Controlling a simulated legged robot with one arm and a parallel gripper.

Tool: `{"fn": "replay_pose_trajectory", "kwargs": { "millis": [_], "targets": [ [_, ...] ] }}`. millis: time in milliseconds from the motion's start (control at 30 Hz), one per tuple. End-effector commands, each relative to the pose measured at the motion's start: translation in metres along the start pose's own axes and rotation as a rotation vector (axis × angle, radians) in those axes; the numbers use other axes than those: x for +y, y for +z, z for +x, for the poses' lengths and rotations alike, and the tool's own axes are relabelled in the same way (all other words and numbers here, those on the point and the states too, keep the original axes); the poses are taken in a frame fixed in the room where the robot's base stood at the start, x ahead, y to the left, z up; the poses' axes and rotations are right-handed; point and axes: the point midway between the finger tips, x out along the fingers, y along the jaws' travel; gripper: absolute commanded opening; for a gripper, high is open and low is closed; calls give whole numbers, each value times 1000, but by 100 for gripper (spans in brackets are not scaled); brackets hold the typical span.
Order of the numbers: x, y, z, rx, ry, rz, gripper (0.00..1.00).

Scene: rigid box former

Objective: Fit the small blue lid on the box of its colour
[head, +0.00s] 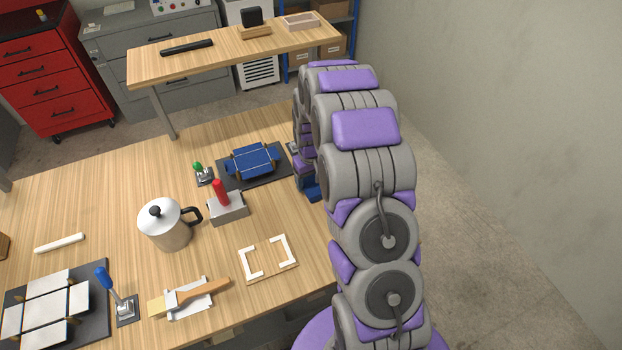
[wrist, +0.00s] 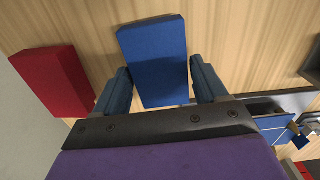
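A blue flat block, which looks like the small blue lid (wrist: 155,55), lies on the wood in the wrist view. My gripper (wrist: 162,78) is open, with one dark blue finger on either side of the lid; I cannot tell whether they touch it. In the head view my gripper (head: 309,186) is mostly hidden behind my arm, and the lid cannot be made out there. The blue box (head: 252,161) sits on a dark plate left of my gripper. Part of it shows at the right of the wrist view (wrist: 274,128).
A red block (wrist: 55,80) lies left of the lid. A white-cornered frame (head: 268,258) lies nearer. A raised shelf (head: 225,50) is behind.

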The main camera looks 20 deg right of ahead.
Motion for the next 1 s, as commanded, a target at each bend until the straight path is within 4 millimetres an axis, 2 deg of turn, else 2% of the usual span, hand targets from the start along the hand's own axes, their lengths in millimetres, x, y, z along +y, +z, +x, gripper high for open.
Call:
{"fn": "replay_pose_trajectory", "kwargs": {
  "millis": [33,200,467,567,667,1000],
  "targets": [
    [0,0,0,0,0,0,77],
    [0,0,0,0,0,0,93],
    [0,0,-1,0,0,0,93],
    [0,-1,-8,2,0,0,93],
    [0,-1,-22,3,1,0,93],
    [0,-1,-97,2,1,-1,93]
  ]
}}
